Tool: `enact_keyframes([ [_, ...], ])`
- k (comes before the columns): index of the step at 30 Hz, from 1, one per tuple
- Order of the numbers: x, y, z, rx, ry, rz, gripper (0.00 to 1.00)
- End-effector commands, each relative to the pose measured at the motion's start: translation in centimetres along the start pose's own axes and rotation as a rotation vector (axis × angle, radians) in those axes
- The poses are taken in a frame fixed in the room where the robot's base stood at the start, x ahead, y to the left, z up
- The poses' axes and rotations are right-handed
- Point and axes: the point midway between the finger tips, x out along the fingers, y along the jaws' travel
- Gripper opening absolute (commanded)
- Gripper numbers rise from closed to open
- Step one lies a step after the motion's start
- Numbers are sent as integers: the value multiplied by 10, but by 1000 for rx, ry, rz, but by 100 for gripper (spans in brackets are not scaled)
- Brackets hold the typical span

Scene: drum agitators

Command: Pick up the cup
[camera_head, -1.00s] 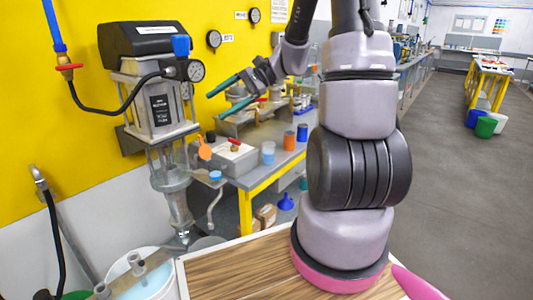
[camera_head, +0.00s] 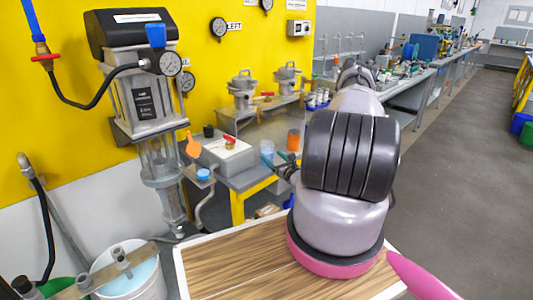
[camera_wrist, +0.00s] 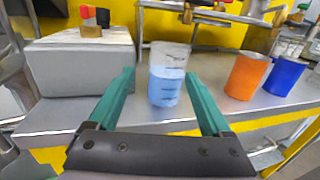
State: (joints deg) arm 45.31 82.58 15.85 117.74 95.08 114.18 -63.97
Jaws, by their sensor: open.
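A clear cup with blue liquid (camera_wrist: 167,88) stands upright near the front edge of the grey bench. It also shows in the head view (camera_head: 267,148). My gripper (camera_wrist: 159,78) is open, with its two teal fingers pointing at the clear cup, one to each side of it in the wrist view. I cannot tell whether the fingertips reach past its near wall; no grip shows. In the head view my gripper (camera_head: 279,160) is small and partly hidden by my arm. An orange cup (camera_wrist: 247,75) and a blue cup (camera_wrist: 285,75) stand to the right.
A grey box (camera_wrist: 82,62) with red and black knobs stands close to the left of the clear cup. A metal rack (camera_wrist: 215,16) stands behind it. The bench has a yellow front edge (camera_wrist: 180,127). A wooden-topped table (camera_head: 240,262) is in the foreground.

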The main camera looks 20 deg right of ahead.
Motion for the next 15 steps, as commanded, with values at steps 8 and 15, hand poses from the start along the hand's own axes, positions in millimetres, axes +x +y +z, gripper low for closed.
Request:
enact_keyframes([
  [8, 9, -10, -22, 14, 25, -69, 83],
  [15, 42, -11, -23, 16, 26, -66, 83],
])
